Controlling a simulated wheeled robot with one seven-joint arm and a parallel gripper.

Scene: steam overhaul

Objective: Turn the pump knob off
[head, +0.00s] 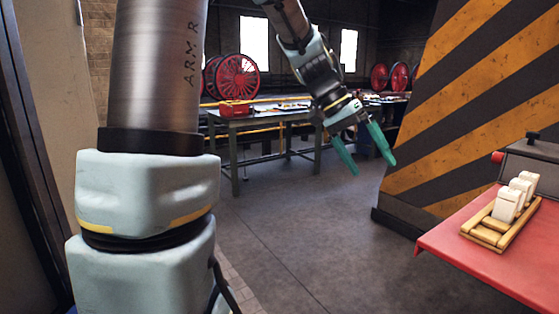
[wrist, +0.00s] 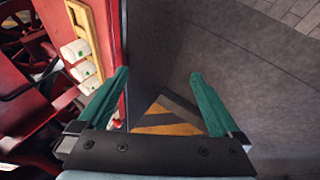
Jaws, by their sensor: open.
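A small red knob (head: 497,157) sits on the left side of a dark grey box (head: 535,165) at the right edge of the head view. I cannot tell whether it is the pump knob, or which setting it is at. My gripper (head: 374,168) hangs in the air at the middle of the head view, left of the red table and well apart from the knob. Its two green fingers are spread and empty. In the wrist view my gripper (wrist: 158,73) is open above the floor, with nothing between the fingertips. I cannot make out a pump knob clearly in the wrist view.
A red-topped table (head: 470,245) holds a wooden rack (head: 488,236) with white blocks. A striped black-and-orange panel (head: 470,90) stands behind. A green workbench (head: 250,122) with a red toolbox (head: 236,109) is farther back. The grey floor (head: 300,235) between is clear.

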